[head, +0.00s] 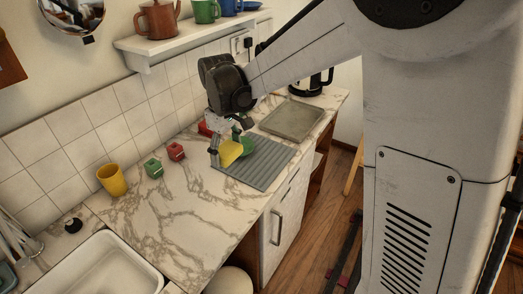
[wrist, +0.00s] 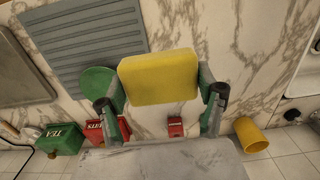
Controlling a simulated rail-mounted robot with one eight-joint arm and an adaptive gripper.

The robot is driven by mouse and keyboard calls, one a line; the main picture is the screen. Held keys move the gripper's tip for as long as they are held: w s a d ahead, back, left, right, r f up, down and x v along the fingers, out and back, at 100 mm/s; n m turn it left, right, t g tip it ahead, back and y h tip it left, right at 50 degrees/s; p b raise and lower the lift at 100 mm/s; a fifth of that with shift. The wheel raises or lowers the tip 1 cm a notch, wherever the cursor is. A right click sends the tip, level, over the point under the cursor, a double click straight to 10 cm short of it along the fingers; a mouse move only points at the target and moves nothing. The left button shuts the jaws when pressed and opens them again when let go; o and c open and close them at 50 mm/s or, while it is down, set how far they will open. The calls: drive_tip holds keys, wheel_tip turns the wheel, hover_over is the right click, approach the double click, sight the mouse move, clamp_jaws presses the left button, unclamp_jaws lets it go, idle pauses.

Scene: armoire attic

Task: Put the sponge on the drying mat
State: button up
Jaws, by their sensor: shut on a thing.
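The yellow sponge (head: 229,153) is held between the fingers of my gripper (wrist: 162,98). In the wrist view the sponge (wrist: 158,76) has a finger against each side. The grey ribbed drying mat (head: 262,163) lies flat on the marble counter. In the wrist view the mat (wrist: 85,40) is to the left of the sponge, which shows mostly against bare counter beside the mat's edge. In the head view the sponge appears in front of the mat's back-left corner. How high it is above the counter is hard to tell.
A round green thing (wrist: 97,80) is by the mat's edge, partly hidden by a finger. A metal tray (head: 291,119) lies beyond the mat. A yellow cup (head: 112,180), a small green item (head: 153,167) and a small red item (head: 176,151) stand left. The front-left counter is clear.

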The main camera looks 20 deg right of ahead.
hover_over(259, 168)
wheel_tip(259, 168, down, 7)
drive_tip(key=shift+r, duration=0.1)
drive_tip(key=shift+f, duration=2)
drive_tip(key=shift+f, duration=0.2)
drive_tip(key=o, duration=0.9)
drive_tip(key=shift+o, duration=0.2)
drive_tip(key=shift+r, duration=0.15)
